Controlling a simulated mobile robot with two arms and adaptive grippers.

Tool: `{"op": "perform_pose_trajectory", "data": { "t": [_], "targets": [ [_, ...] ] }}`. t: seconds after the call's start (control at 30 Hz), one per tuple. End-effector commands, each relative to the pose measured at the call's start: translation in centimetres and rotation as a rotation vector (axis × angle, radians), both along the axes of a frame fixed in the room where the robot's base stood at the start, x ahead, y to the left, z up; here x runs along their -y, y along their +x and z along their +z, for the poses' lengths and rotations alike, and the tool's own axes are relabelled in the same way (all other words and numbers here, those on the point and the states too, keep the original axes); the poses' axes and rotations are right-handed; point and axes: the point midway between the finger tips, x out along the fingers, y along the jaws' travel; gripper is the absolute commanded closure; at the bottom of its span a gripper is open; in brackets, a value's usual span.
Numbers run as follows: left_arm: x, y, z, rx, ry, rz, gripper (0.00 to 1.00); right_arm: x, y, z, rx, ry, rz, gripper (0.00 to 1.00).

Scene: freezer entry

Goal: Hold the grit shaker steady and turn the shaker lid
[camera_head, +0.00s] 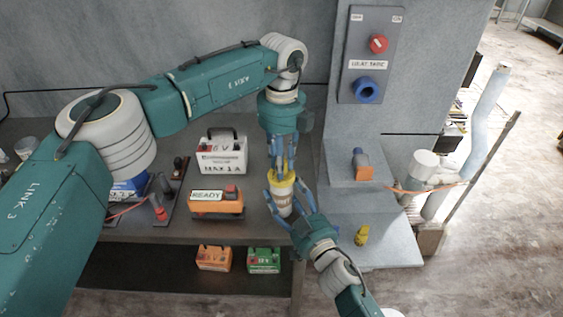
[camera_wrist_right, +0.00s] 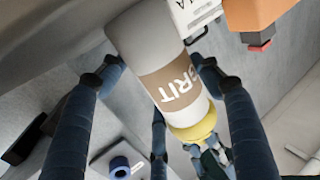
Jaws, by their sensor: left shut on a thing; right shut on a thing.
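The grit shaker (camera_head: 284,209) is a pale cylinder with a yellow shaker lid (camera_head: 282,183) on top. It is held tilted near the front right edge of the grey workbench. In the right wrist view the shaker body (camera_wrist_right: 140,45) has a brown band reading GRIT, and the yellow lid (camera_wrist_right: 196,128) is at its lower end in the picture. My right gripper (camera_head: 285,194) is shut on the shaker body from below. My left gripper (camera_head: 281,172) reaches down from above and is shut on the lid. Its fingers partly hide the lid.
A white battery box (camera_head: 221,153) and an orange READY box (camera_head: 216,202) stand left of the shaker. Orange (camera_head: 214,258) and green (camera_head: 264,260) boxes sit on the lower shelf. A grey switch panel (camera_head: 371,55) stands right. A yellow object (camera_head: 362,235) lies on the grey ledge.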

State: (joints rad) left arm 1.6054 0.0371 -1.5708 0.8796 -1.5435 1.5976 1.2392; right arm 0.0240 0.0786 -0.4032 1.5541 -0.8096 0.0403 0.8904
Motion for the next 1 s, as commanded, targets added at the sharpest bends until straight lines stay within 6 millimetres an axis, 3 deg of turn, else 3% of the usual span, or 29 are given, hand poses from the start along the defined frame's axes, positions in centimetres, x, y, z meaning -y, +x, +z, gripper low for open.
{"op": "perform_pose_trajectory", "data": {
  "t": [0.63,0.67,0.73,1.0],
  "targets": [
    [-0.28,0.49,0.15,0.013,0.000,0.058,1.00,-0.26,-0.24,-0.13,-0.001,0.000,0.007,0.82],
    [-0.29,0.50,0.15,0.013,0.000,0.058,0.74,-0.26,-0.25,-0.13,-0.001,0.000,0.007,0.82],
    [-0.27,0.45,0.15,0.012,0.001,0.057,0.60,-0.24,-0.24,-0.13,-0.001,0.000,0.006,0.82],
    [-0.16,0.23,0.07,0.006,0.001,0.053,0.58,-0.11,-0.13,-0.13,-0.002,0.000,0.003,0.82]
  ]
}}
